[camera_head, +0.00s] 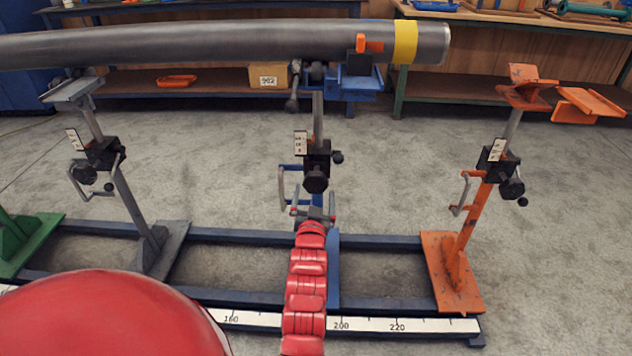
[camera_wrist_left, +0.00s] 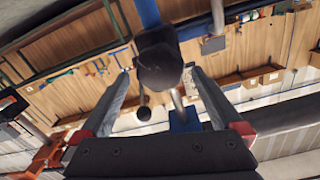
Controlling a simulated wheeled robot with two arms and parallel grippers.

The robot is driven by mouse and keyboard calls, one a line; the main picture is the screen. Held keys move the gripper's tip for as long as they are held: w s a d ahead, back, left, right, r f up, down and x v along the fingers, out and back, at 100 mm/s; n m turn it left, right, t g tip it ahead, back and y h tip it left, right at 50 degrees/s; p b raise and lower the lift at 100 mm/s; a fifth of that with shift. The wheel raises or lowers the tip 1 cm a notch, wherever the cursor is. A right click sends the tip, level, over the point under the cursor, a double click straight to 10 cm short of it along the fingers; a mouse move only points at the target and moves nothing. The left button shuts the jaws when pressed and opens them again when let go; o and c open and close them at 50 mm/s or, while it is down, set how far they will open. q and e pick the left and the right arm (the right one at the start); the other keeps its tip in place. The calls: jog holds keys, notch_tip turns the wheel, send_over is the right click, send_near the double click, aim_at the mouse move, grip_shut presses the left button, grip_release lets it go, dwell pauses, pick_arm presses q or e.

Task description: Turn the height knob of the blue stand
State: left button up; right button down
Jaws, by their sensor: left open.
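The blue stand (camera_head: 332,262) stands in the middle of the rail frame. Its column carries a black clamp block with a dark round knob (camera_head: 316,181) on the front, a small black ball (camera_head: 338,158) at the right and a crank handle (camera_head: 283,188) at the left. My left gripper (camera_head: 313,207), on the red arm, is just below the dark knob in the head view. In the left wrist view, its open fingers (camera_wrist_left: 160,75) point at the dark knob (camera_wrist_left: 161,66), which shows between the fingertips. Contact cannot be told. My right gripper is out of view.
A long grey pipe (camera_head: 200,43) with a yellow band lies above, over the blue stand's head. A grey stand (camera_head: 160,250) is at the left, an orange stand (camera_head: 453,270) at the right. The floor behind is mostly clear up to the workbenches.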

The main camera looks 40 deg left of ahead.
aim_at(315, 187)
pick_arm(q)
jog(key=b+x, duration=0.1)
jog(key=x, duration=0.5)
jog(key=shift+w+f, duration=0.15)
jog(key=shift+b+x, duration=0.4)
jog(key=shift+x, duration=0.4)
jog(key=c, duration=1.1)
jog(key=shift+n, duration=0.4)
